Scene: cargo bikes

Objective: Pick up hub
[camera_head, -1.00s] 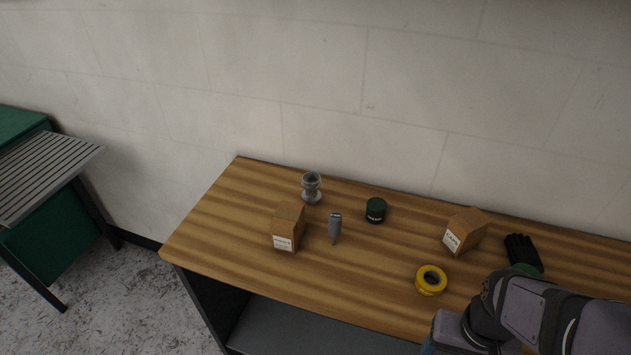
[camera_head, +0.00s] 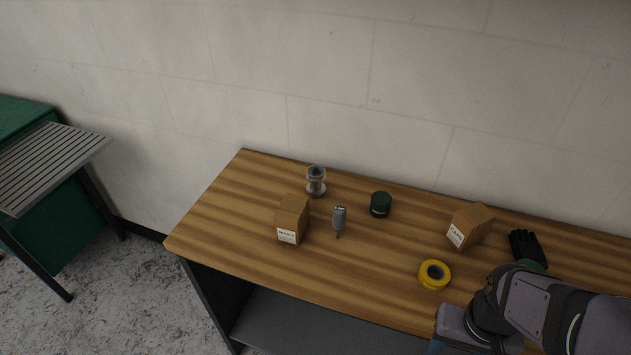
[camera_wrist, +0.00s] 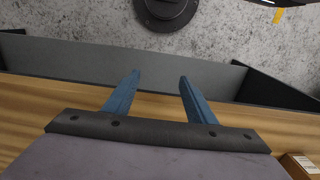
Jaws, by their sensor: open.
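The hub is a grey metal spool-like part (camera_head: 316,181) with flanged ends. It stands upright near the back edge of the wooden table (camera_head: 225,225), left of the middle. My gripper (camera_wrist: 160,85) is open and empty in the wrist view, its two blue fingers apart over the table's front edge and lower shelf. In the head view my arm reaches in from the lower right, far from the hub, and the fingertips are out of frame. The hub does not show in the wrist view.
Close to the hub stand a cardboard box (camera_head: 293,219), a grey tool-like item (camera_head: 339,219) and a dark green tin (camera_head: 381,205). Farther right are a yellow tape roll (camera_head: 434,275), another box (camera_head: 470,226) and a black glove (camera_head: 526,247). A wall stands behind the table.

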